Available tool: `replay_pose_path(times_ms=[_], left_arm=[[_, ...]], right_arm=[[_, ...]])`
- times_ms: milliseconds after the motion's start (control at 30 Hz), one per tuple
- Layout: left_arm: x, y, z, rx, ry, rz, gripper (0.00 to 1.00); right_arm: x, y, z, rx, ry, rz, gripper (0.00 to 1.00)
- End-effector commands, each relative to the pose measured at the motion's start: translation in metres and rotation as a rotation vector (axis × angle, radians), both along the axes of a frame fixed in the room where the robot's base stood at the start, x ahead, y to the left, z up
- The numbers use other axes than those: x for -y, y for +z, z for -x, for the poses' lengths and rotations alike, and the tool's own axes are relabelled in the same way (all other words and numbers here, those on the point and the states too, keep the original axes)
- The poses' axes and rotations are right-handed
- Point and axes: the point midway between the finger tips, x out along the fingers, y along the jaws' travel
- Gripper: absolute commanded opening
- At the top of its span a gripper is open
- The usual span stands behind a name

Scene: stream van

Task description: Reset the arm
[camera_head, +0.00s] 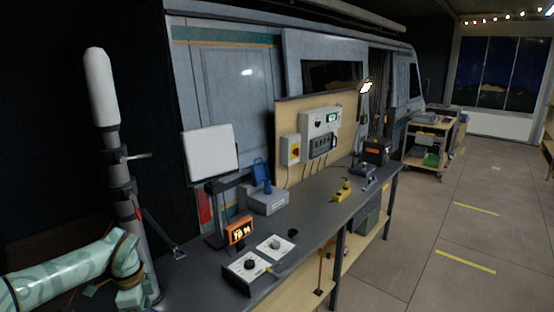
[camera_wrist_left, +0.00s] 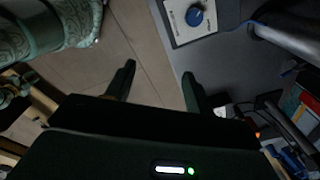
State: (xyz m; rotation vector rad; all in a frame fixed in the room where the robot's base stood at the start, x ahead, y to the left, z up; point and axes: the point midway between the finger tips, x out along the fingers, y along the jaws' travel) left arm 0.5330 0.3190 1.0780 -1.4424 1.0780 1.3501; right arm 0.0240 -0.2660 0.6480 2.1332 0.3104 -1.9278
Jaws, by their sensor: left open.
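My left arm (camera_head: 70,272) comes in from the lower left in the head view and bends down at the bottom edge. Its gripper is not shown there. In the left wrist view my left gripper (camera_wrist_left: 157,84) has its two dark fingers wide apart with nothing between them. The floor and the edge of a dark bench top lie beyond the fingers. A pale box with a blue knob (camera_wrist_left: 195,15) sits on the bench past the right finger, apart from it. My right arm and gripper are in neither view.
The dark workbench (camera_head: 312,200) runs along the van (camera_head: 235,90). It holds knob boxes (camera_head: 243,272), an orange display (camera_head: 239,231), a grey box (camera_head: 267,201) and a yellow tool (camera_head: 341,192). A tall pole with a white top (camera_head: 100,85) stands near my arm. Floor is open at right.

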Motion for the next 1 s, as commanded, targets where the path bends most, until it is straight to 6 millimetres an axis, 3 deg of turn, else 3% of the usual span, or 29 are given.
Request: replay_pose_path(times_ms=[167,333,567,667,733,800,867,967,1000], left_arm=[[0.023,-0.022,0.004,-0.001,-0.058,0.097,0.54],[0.056,-0.047,0.009,0.011,-0.129,0.233,0.54],[0.133,-0.109,0.025,0.123,-0.214,0.589,0.54],[0.172,-0.152,0.035,0.268,-0.156,0.801,0.54],[0.183,-0.195,0.045,0.41,-0.02,0.899,0.54],[0.173,-0.254,0.066,0.539,0.192,0.89,0.54],[0.154,-0.296,0.089,0.591,0.346,0.819,0.54],[0.124,-0.36,0.144,0.591,0.542,0.665,0.54],[0.113,-0.384,0.171,0.569,0.607,0.598,0.54]], right_arm=[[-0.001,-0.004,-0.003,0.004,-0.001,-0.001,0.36],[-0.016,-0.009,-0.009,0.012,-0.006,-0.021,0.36],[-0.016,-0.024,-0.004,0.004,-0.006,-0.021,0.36],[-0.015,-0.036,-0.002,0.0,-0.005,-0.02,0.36],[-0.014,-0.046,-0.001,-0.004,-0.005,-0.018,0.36],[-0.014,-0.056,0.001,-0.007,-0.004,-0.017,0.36],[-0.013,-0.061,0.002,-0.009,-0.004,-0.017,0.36],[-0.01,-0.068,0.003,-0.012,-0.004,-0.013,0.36],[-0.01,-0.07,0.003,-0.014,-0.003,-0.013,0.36]])
